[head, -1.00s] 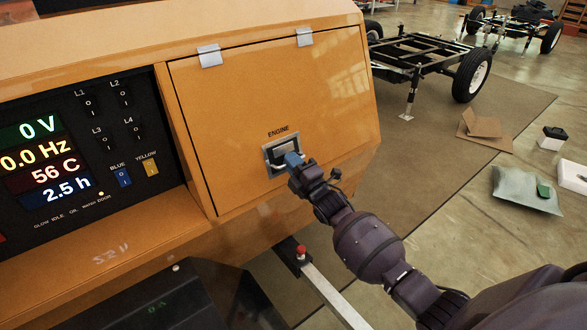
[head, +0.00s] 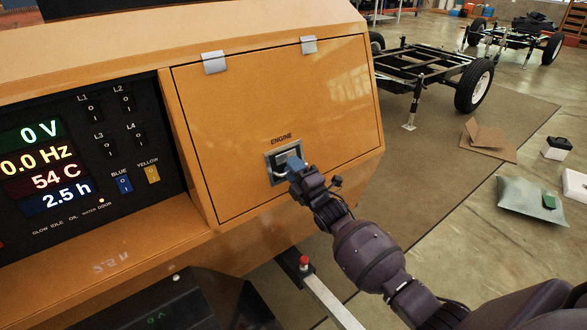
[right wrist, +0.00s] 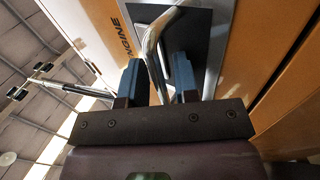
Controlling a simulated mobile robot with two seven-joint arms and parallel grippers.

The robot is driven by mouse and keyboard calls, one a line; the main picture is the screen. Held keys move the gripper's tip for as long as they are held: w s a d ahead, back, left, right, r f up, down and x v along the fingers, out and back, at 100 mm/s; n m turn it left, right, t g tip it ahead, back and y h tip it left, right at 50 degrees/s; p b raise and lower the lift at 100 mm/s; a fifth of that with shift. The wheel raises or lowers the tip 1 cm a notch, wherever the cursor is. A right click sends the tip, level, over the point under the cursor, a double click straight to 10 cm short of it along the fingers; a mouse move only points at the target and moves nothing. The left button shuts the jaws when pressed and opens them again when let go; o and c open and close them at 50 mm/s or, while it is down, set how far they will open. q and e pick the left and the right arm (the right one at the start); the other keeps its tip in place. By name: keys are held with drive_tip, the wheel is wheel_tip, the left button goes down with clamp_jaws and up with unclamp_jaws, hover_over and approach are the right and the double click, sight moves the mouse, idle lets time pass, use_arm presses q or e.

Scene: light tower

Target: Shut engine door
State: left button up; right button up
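The orange engine door (head: 240,110), marked ENGINE, hangs from two silver hinges on the generator's sloped side. In the head view it lies flat in its frame, with a thin dark seam around it. Its chrome handle (right wrist: 152,50) sits in a recessed latch plate (head: 270,162) near the lower edge. My right gripper (head: 293,164) is at this handle. In the right wrist view its two blue fingers (right wrist: 157,85) stand on either side of the handle's bar, close against it. The gripper partly hides the handle in the head view. My left gripper is not in view.
Left of the door is the control panel (head: 70,220) with lit readouts and switches. A metal bar with a red knob (head: 304,261) sticks out below the door. A wheeled chassis (head: 430,65), cardboard (head: 485,135) and a grey-green bag (head: 530,195) lie on the floor to the right.

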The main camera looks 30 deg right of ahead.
drive_tip(key=shift+f, duration=0.35)
drive_tip(key=shift+s, duration=0.1)
drive_tip(key=v, duration=1)
drive_tip(key=shift+s+r+p, duration=0.2)
drive_tip(key=shift+s+p, duration=0.15)
drive_tip(key=shift+p, duration=0.1)
